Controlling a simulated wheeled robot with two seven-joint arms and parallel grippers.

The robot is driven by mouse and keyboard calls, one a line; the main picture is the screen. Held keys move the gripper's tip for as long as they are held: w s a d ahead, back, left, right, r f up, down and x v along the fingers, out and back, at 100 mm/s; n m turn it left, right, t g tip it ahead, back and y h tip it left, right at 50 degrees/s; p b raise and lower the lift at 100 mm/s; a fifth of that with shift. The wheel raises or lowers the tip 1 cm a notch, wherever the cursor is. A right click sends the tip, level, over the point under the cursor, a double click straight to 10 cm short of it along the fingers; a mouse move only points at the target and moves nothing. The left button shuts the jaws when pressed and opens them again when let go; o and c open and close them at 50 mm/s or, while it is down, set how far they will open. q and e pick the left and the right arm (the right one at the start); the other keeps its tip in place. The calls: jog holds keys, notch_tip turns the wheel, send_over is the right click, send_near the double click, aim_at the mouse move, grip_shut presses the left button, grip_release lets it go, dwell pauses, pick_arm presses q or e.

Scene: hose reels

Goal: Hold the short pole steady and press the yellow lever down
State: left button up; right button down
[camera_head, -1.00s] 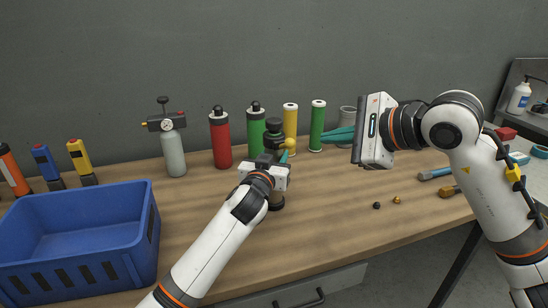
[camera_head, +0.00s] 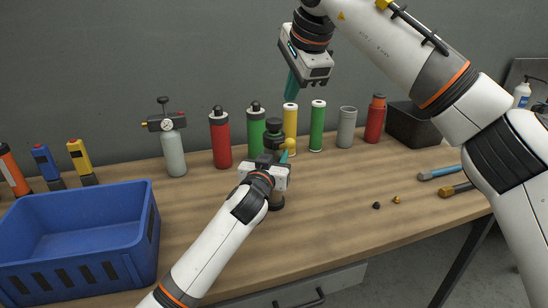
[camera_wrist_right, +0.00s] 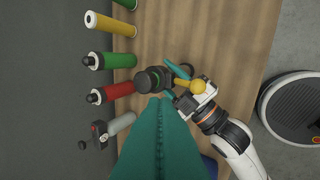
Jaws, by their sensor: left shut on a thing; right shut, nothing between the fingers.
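The short pole (camera_head: 274,128) is dark and stands upright on the wooden table. Its yellow lever (camera_head: 288,144) sticks out to the right near its top, ending in a round knob; it also shows in the right wrist view (camera_wrist_right: 193,87). My left gripper (camera_head: 280,158) is shut on the pole, below the lever, and hides its middle. My right gripper (camera_head: 291,88) is shut and empty, teal fingers pointing down, in the air above the pole and lever. In the right wrist view its fingers (camera_wrist_right: 160,104) fill the lower middle, just short of the pole's top (camera_wrist_right: 152,80) in the picture.
A red bottle (camera_head: 221,140), green bottles and a yellow cylinder (camera_head: 290,128) stand behind the pole. A grey gauge bottle (camera_head: 173,150) stands left, behind a blue crate (camera_head: 150,235). The table right of the pole is mostly clear.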

jog(key=shift+f, duration=2.4)
jog(key=shift+f, duration=0.15)
